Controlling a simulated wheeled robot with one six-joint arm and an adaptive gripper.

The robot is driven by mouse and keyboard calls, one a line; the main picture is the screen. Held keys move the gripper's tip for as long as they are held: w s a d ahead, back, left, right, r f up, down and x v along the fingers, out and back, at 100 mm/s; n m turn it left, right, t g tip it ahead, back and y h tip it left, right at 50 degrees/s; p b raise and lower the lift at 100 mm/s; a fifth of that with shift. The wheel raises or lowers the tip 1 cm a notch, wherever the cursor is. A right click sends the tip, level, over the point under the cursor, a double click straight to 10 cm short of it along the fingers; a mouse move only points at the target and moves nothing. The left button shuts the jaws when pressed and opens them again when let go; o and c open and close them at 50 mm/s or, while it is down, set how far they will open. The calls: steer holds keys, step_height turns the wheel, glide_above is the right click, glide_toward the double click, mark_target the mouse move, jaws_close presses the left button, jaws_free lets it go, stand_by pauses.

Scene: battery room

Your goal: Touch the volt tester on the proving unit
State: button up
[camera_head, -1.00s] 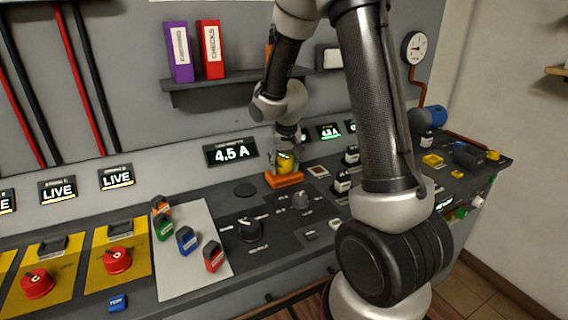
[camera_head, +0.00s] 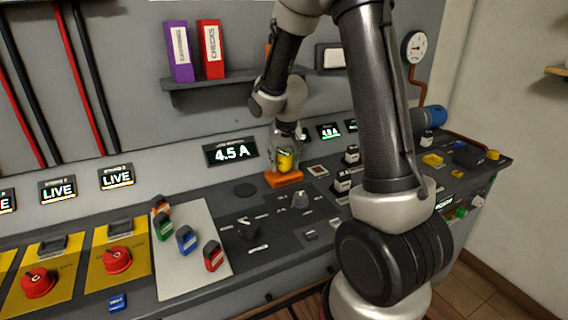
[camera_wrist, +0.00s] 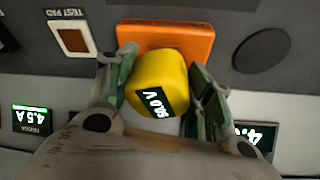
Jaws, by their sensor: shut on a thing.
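The yellow volt tester (camera_head: 286,160) stands upright at the orange block (camera_head: 284,180) on the bench; it also shows in the wrist view (camera_wrist: 162,78), with a small lit display ending in V. My gripper (camera_wrist: 163,85) has its two fingers on either side of the tester and is shut on it. The tester's lower end meets or overlaps the orange block in the wrist view, and I cannot tell whether it is lifted clear. No label marks the proving unit, so I cannot tell which thing it is.
A square marked TEST PAD (camera_wrist: 73,38) lies beside the orange block. A dark round disc (camera_wrist: 262,50) is on its other side. Coloured clips stand on a pale plate (camera_head: 195,278) at the left.

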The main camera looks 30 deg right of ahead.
steer(key=shift+r, duration=3)
